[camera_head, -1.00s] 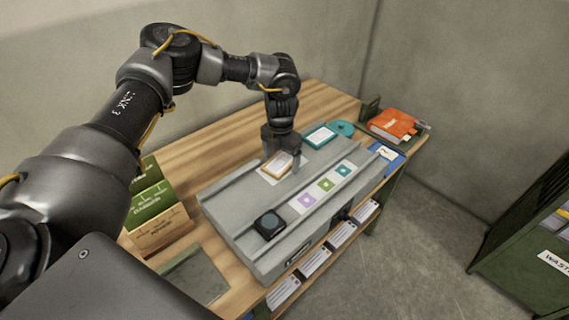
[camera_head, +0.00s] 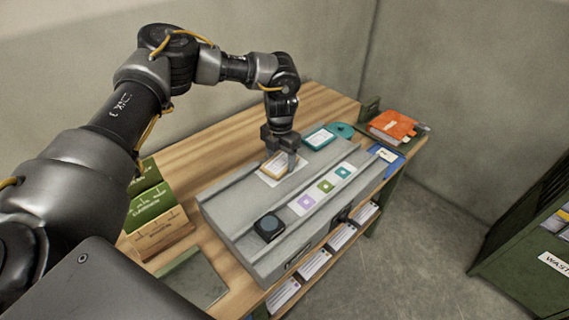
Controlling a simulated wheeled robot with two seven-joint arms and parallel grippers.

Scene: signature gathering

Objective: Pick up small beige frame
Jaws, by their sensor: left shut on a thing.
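The small beige frame (camera_head: 274,166) is on the upper part of the grey sloped board (camera_head: 231,204), over a pale card. My left gripper (camera_head: 284,160) reaches down over it from above and is shut on the frame's right side. The fingers hide part of the frame. I cannot tell whether the frame touches the card beneath it. My right gripper is not in view.
A teal frame (camera_head: 319,138) lies just right of the gripper. A black square block (camera_head: 268,227) and several coloured cards (camera_head: 325,186) sit lower on the board. Green boxes (camera_head: 150,209) stand at left; an orange book (camera_head: 392,125) lies at right.

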